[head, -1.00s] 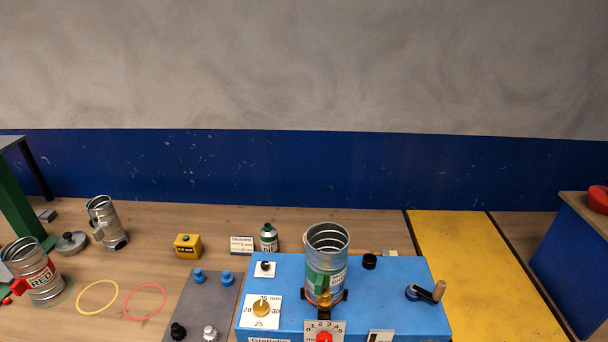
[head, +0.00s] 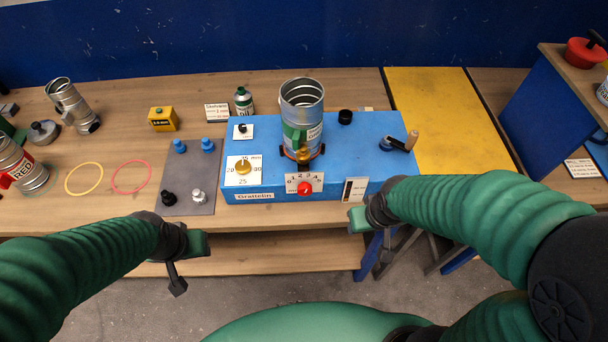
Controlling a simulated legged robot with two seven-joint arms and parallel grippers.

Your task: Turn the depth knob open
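A blue machine (head: 270,190) stands on the bench with a metal duct piece (head: 302,98) upright on it. A red knob (head: 305,188) sits on a white numbered dial plate at its front. A brass knob (head: 243,167) sits on a white plate marked 20, 25, 30 to its left. Which is the depth knob I cannot read. My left gripper (head: 186,262) hangs in front of the bench, left of the machine. My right gripper (head: 372,226) is near the machine's front right, apart from both knobs. Neither visibly holds anything; their finger gaps are unclear.
A yellow panel (head: 440,120) is to the right. Open floor lies in front of the bench.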

